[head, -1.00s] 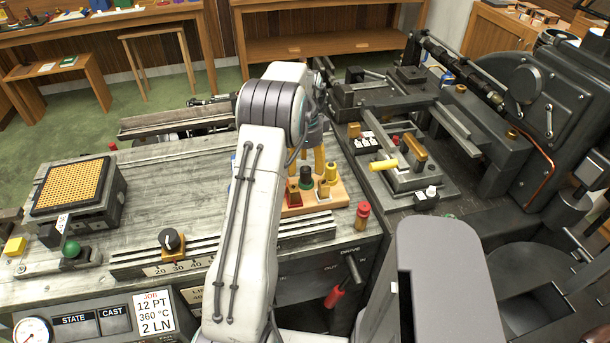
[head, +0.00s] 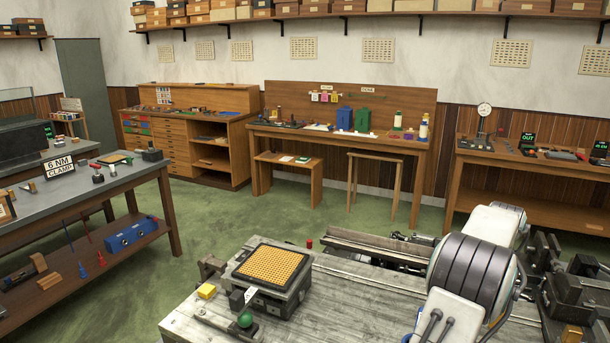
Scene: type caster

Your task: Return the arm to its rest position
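My arm (head: 468,275) shows at the lower right of the head view, with its dark ribbed joint and white links over the right part of the grey machine bench. The arm's lower part is cut off by the bottom edge. My gripper does not show in this view; the arm's far end lies behind the joint or outside the picture.
A grey worktable (head: 68,195) stands at left. Wooden benches line the back wall. Green floor (head: 210,215) lies open between.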

